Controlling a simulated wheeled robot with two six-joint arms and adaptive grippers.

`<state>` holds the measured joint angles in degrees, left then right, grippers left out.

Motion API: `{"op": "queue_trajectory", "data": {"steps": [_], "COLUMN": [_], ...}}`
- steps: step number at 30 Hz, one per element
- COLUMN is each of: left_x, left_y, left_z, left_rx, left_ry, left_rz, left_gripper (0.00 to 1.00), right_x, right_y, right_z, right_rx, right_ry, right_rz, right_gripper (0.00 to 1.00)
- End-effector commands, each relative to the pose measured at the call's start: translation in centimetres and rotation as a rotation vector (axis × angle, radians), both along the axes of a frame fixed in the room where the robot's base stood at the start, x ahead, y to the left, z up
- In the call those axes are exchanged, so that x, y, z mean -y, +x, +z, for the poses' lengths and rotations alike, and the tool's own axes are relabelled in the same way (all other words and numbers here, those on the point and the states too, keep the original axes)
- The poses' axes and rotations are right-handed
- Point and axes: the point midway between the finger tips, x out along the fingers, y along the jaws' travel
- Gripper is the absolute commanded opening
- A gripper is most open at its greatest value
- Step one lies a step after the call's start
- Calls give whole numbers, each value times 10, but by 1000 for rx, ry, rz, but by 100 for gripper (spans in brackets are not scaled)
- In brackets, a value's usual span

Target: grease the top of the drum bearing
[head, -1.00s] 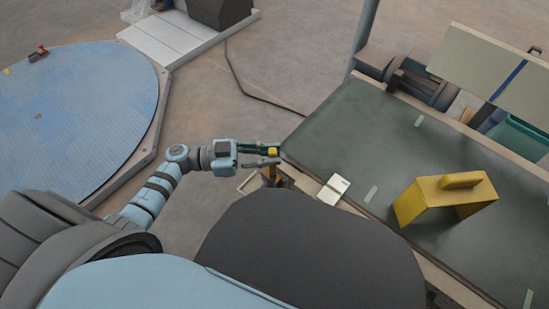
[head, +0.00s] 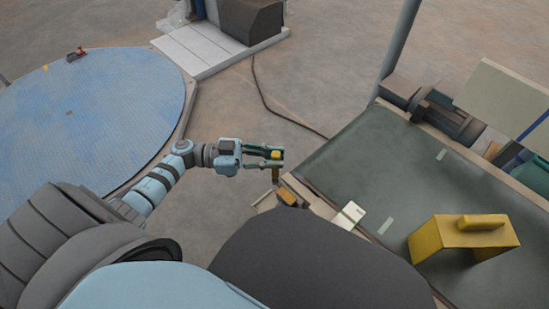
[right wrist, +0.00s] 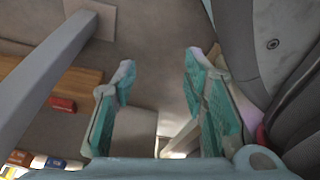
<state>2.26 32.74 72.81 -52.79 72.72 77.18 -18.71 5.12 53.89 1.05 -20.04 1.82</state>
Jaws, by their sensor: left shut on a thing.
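My left gripper (head: 272,160) is shut on a small yellow-topped tool (head: 276,155) in the head view. A thin stem of the tool points down below the fingers. The tool is just off the near left corner of the conveyor belt (head: 370,160). Below and slightly right of it, an orange-yellow part (head: 287,195) shows at the belt's end frame; I cannot tell whether it is the drum bearing. No contact between the tool and this part can be made out. My right gripper (right wrist: 160,100) is open and empty in the right wrist view, its teal pads apart.
A yellow bridge-shaped guard (head: 465,238) stands on the belt. A white card (head: 348,215) lies at the belt's near edge. A grey post (head: 400,50) and motor (head: 445,115) stand behind. A blue round platform (head: 90,115) is at left, with open floor between.

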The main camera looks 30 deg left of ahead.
Motion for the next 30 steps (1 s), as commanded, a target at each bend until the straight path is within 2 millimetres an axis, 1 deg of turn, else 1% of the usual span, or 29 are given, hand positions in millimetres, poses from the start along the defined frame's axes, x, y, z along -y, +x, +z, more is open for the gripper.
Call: {"op": "queue_trajectory", "data": {"steps": [1,17,30], "left_x": [0,-2,-5], "left_y": [0,-2,-3], "left_z": [5,30,51], "left_rx": [0,-1,0], "left_ry": [0,0,-1], "left_rz": [1,7,15], "left_gripper": [0,0,0], "right_x": [2,17,26], "right_y": [-4,-45,-76], "right_z": [3,13,27], "right_rx": [-6,-82,-138], "right_ry": [-4,-39,-57], "right_rz": [3,40,63], "right_gripper": [40,40,40]}}
